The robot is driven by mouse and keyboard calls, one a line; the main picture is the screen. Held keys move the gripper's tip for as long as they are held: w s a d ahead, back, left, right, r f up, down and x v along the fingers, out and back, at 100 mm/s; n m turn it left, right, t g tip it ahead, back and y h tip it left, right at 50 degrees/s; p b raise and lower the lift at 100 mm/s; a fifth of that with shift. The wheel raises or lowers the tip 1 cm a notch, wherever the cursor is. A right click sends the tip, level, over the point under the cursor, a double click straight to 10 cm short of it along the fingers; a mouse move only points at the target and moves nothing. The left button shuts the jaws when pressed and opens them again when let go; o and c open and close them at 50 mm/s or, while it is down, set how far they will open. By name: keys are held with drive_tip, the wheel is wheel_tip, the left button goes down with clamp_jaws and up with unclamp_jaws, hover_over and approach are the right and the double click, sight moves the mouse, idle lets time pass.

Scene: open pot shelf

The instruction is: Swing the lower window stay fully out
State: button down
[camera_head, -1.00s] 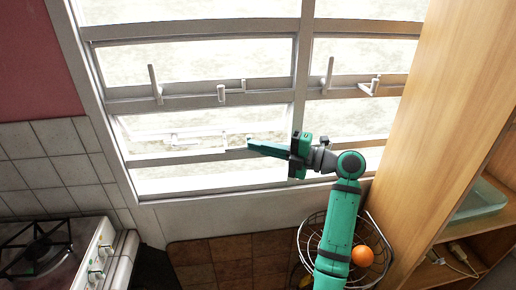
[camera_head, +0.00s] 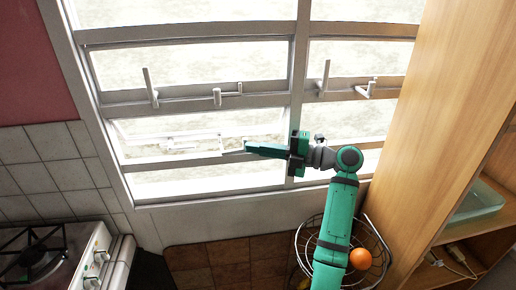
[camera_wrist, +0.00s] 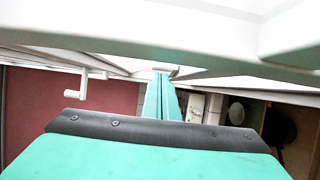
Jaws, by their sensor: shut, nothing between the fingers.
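The lower window stay (camera_head: 190,140) is a thin pale bar at the lower left pane in the head view. It is washed out against the bright glass, so its exact angle is hard to tell. My gripper (camera_head: 247,147) reaches in from the right at the lower sash rail, its fingers pointing left. The fingers are together and empty, with their tips close to the right end of the stay; I cannot tell whether they touch. In the wrist view the closed fingers (camera_wrist: 163,95) point at a small pale piece (camera_wrist: 165,69) beneath the white frame.
Upper stays and pegs (camera_head: 150,88) stand out from the rail above. The window's middle post (camera_head: 297,90) is beside my gripper. A wooden cabinet (camera_head: 440,110) closes off the right. A wire basket with an orange (camera_head: 360,258) is below my arm; a stove (camera_head: 40,262) is at lower left.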

drive_tip(key=v, duration=1.1)
drive_tip(key=shift+f, duration=0.1)
